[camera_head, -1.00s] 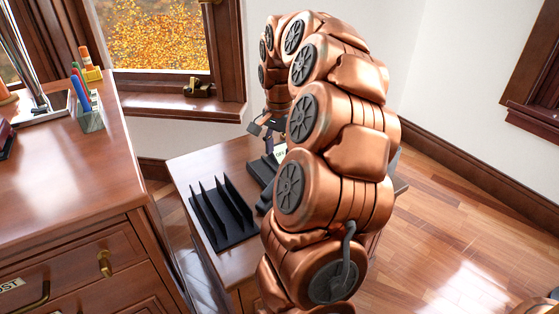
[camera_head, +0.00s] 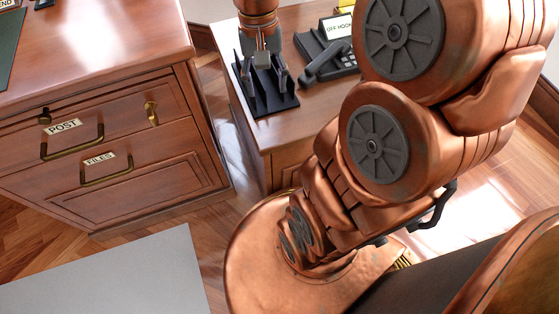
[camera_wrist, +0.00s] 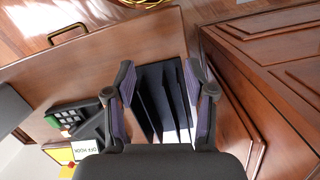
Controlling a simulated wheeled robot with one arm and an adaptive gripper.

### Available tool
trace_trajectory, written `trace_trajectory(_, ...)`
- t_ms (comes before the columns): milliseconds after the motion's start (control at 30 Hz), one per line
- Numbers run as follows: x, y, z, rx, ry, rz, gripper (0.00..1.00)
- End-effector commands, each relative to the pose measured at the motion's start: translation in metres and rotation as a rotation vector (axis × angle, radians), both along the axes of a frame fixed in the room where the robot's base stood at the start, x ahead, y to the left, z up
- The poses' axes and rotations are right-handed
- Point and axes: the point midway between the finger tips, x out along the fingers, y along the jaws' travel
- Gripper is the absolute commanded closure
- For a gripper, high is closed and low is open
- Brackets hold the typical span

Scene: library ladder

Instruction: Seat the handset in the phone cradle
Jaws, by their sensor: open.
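The black phone (camera_head: 348,63) stands on the small side table, with its keypad showing and a sign reading "OFF HOOK". A dark bar that looks like the handset (camera_head: 322,66) lies slantwise at the keypad's left; I cannot tell how it meets the cradle. The phone (camera_wrist: 68,117) also shows at the left of the wrist view, with the handset (camera_wrist: 92,126) partly behind a finger. My gripper (camera_head: 264,77) is open and empty, pointing down over the black slotted rack (camera_head: 272,102), left of the phone. The rack's dividers show between the fingers in the wrist view.
A wooden desk (camera_head: 100,100) with drawers labelled POST and FILES stands to the left. The side table (camera_head: 300,125) is bare in front of the rack and phone. A yellow item (camera_head: 347,12) sits behind the sign. My arm hides the table's right part.

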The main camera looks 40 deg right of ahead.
Motion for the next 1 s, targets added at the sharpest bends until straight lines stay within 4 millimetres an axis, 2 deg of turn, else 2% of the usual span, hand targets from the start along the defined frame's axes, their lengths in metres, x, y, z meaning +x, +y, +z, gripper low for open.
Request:
trace_trajectory(33,-0.017,0.018,-0.005,0.009,0.018,0.076,0.45)
trace_trajectory(200,-0.075,0.059,-0.023,0.043,0.078,0.303,0.45)
trace_trajectory(333,-0.115,0.077,-0.036,0.071,0.118,0.431,0.45)
trace_trajectory(500,-0.147,0.086,-0.047,0.093,0.148,0.523,0.45)
trace_trajectory(633,-0.154,0.088,-0.049,0.101,0.153,0.545,0.45)
trace_trajectory(1000,-0.154,0.089,-0.045,0.103,0.151,0.54,0.45)
